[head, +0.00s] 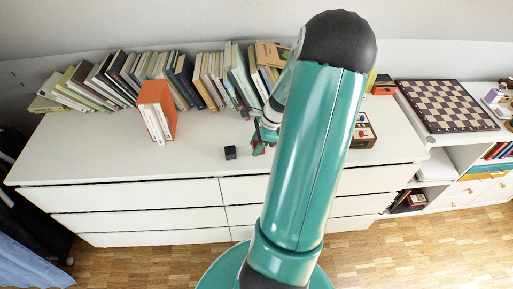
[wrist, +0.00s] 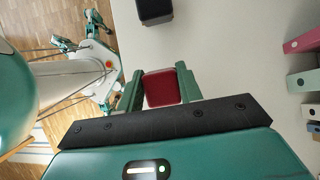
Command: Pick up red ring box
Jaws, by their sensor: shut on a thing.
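The red ring box (wrist: 162,88) is a small dark red block with rounded corners, seen in the wrist view. It sits between the two green fingers of my gripper (wrist: 160,87), which are shut on it. In the head view, my gripper (head: 262,142) is over the white dresser top, partly hidden behind my arm. The box is too small and too covered there to make out clearly. I cannot tell whether it touches the dresser top.
A small black box (head: 230,152) stands on the dresser (head: 95,160) left of my gripper; it also shows in the wrist view (wrist: 154,11). An orange-covered book (head: 158,108) stands farther left. A row of books (head: 205,80) lines the back. A chessboard (head: 445,106) lies at right.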

